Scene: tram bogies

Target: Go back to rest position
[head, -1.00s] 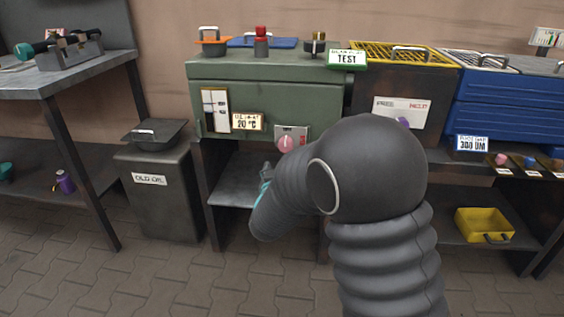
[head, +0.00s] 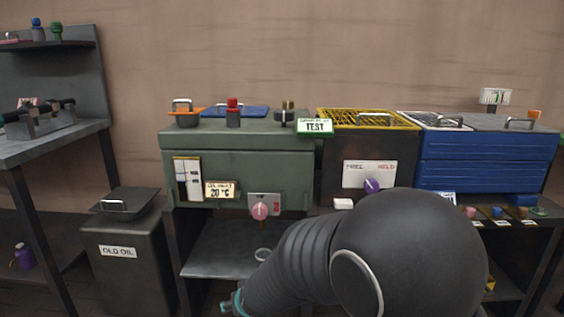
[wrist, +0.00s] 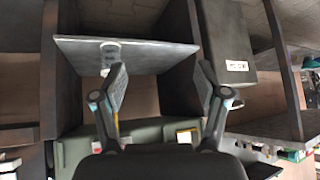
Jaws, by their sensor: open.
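My gripper (wrist: 162,72) is open in the wrist view, with two dark fingers apart and nothing between them. In the head view, my gripper (head: 232,303) shows only as a small teal and grey part at the bottom edge, left of my bulky dark arm. It is low, in front of the shelf (head: 225,262) under the green test bench (head: 240,143). A small pale ring-like thing (head: 262,254) shows at that shelf. It also seems to show in the wrist view (wrist: 110,48), near the left finger.
An old oil bin (head: 130,275) stands left of the bench, and a grey table (head: 60,142) further left. A dark cabinet with a yellow grate (head: 368,118) and a blue cabinet (head: 485,165) stand right. My arm hides much of the lower right.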

